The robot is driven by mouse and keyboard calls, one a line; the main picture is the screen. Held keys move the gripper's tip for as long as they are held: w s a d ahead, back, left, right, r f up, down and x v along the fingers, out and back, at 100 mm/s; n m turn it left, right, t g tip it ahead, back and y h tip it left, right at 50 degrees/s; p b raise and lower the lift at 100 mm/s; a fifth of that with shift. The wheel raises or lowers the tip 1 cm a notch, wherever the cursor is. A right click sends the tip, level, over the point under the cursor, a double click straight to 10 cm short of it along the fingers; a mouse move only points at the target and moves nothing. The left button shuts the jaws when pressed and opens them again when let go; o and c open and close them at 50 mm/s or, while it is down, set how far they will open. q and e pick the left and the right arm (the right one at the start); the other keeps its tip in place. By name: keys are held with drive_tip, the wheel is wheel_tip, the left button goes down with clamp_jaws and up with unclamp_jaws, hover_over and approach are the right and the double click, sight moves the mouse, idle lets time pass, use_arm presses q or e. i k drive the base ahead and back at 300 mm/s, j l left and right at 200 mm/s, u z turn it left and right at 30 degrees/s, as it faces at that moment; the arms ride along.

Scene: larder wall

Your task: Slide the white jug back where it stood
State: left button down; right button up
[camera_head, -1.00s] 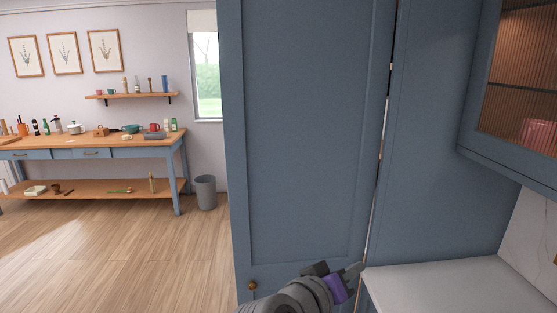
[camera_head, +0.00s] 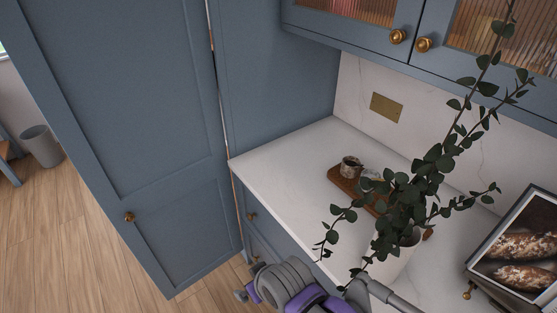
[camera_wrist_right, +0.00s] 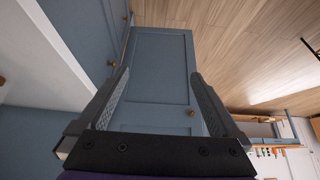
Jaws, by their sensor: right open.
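A white jug (camera_head: 393,265) stands on the pale worktop (camera_head: 285,155) in the head view. Leafy branches rise from it and cover much of its body; its lower part is cut off by my arm and the picture edge. My right gripper (camera_head: 247,283) is low in front of the worktop, left of the jug and apart from it. In the right wrist view its two jaws (camera_wrist_right: 165,100) are apart with nothing between them, facing a blue cabinet door and the floor. My left gripper cannot be made out.
A wooden board (camera_head: 345,182) with a small dark mug (camera_head: 350,166) lies behind the jug. A framed bread picture (camera_head: 515,245) is at the right. A tall blue door (camera_head: 120,110) bounds the left; wall cabinets (camera_head: 375,40) hang above. The worktop's left end is clear.

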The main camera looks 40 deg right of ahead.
sight(398, 235)
drive_tip(key=j+z, duration=0.15)
drive_tip(key=z, duration=0.75)
drive_tip(key=l+z, duration=0.15)
drive_tip(key=z, duration=1.5)
drive_tip(key=k+l+z, duration=0.1)
drive_tip(key=z, duration=0.35)
drive_tip(key=l+z, duration=0.3)
drive_tip(key=z, duration=0.15)
